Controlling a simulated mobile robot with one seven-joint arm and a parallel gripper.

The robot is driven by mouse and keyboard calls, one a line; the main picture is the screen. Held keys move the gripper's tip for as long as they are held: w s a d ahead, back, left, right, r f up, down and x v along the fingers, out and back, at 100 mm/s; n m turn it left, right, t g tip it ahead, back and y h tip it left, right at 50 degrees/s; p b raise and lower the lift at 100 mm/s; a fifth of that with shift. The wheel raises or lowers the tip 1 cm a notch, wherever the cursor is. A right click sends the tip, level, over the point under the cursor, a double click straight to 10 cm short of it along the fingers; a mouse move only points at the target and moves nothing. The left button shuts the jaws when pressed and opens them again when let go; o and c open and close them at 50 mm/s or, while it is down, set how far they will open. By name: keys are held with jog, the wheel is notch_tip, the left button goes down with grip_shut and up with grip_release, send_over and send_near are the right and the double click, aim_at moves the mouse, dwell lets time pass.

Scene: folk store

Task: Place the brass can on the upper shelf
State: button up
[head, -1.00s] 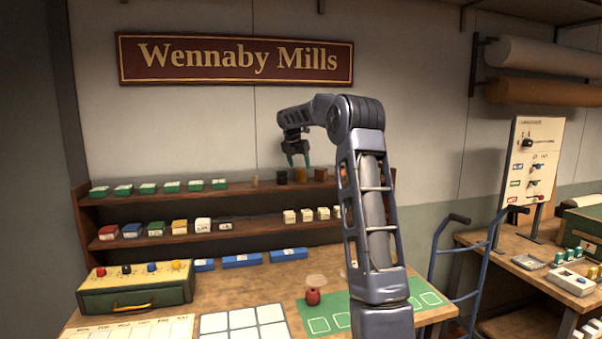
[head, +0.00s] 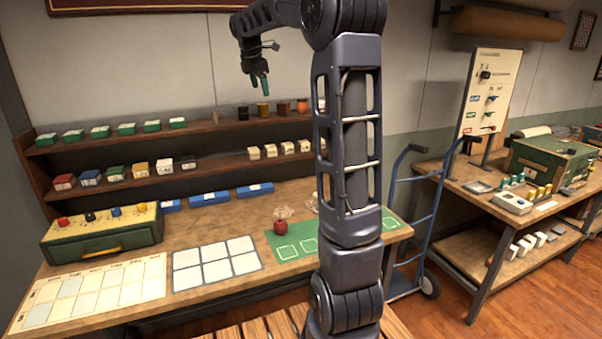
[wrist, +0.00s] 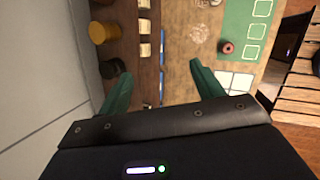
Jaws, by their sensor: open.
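The brass can (head: 263,110) stands upright on the upper shelf (head: 215,121), between a dark can (head: 243,113) and a brown container (head: 283,108). In the wrist view the brass can (wrist: 98,32) shows from above at the upper left, beside the dark can (wrist: 116,67). My gripper (head: 266,88) points down, with green fingers, and appears above and in front of the shelf near these cans. In the wrist view my gripper (wrist: 153,76) has its fingers spread with nothing between them. It is apart from the brass can.
Several green boxes (head: 126,128) line the upper shelf's left part. The lower shelf holds colored boxes (head: 115,173) and pale boxes (head: 271,150). The workbench below carries a red object (head: 280,227) and a green mat (head: 292,244). A blue hand truck (head: 425,225) stands to the right.

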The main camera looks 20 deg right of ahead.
jog(key=s+f+m+y, duration=0.1)
jog(key=s+f+m, duration=0.4)
jog(key=s, duration=0.8)
jog(key=s+f+m+y, duration=0.1)
jog(key=s+f+m, duration=0.5)
jog(key=s, duration=0.8)
jog(key=s+f+m+t, duration=0.1)
jog(key=s+f+m, duration=0.5)
jog(key=s+m, duration=0.3)
jog(key=s, duration=0.4)
jog(key=shift+s+f+y, duration=0.25)
jog(key=shift+s+y, duration=0.05)
jog(key=shift+y, duration=0.1)
